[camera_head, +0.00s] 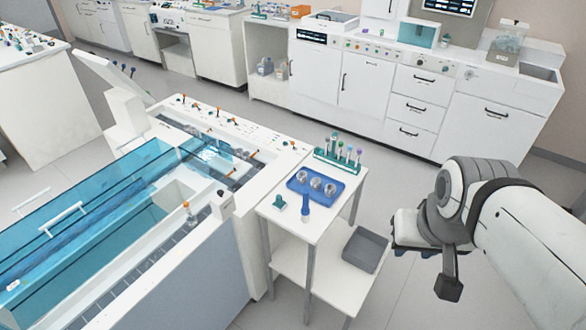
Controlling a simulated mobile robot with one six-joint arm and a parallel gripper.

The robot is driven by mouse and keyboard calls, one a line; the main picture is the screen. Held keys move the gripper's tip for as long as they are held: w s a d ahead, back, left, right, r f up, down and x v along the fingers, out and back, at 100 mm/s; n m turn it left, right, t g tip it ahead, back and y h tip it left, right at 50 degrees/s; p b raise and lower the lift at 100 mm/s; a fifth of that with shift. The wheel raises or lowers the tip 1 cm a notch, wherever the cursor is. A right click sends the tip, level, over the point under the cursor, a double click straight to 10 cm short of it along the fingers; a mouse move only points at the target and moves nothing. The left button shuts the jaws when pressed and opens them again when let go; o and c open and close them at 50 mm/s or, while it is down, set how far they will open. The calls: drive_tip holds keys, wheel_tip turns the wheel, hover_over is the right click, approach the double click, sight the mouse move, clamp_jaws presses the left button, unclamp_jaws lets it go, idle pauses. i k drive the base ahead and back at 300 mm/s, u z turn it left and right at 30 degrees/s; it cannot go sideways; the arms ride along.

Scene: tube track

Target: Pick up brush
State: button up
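A small upright blue item (306,199) stands near the front of the white cart top. It may be the brush, but it is too small to be sure. A small teal item (280,204) stands to its left. My gripper (438,268) is at the right, over the floor, clear of the cart and apart from both items. Its dark end parts show, but their opening is not clear. I see nothing held in it.
The white cart (266,213) carries a blue tray (299,193) with metal cups and a teal tube rack (322,155). A grey bin (365,249) sits on its lower shelf. A large tank with blue covers (125,180) adjoins it at left. White cabinets (366,85) line the back; floor between is clear.

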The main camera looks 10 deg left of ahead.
sight(305, 210)
drive_tip(key=u, duration=0.3)
drive_tip(key=i, duration=0.6)
drive_tip(key=u, duration=0.25)
drive_tip(key=k, duration=0.55)
drive_tip(key=u, duration=0.2)
drive_tip(key=i, duration=0.55)
drive_tip(key=z, duration=0.95)
drive_tip(key=k, duration=1.1)
drive_tip(key=u, duration=0.55)
drive_tip(key=i, duration=0.25)
drive_tip(key=z, duration=0.05)
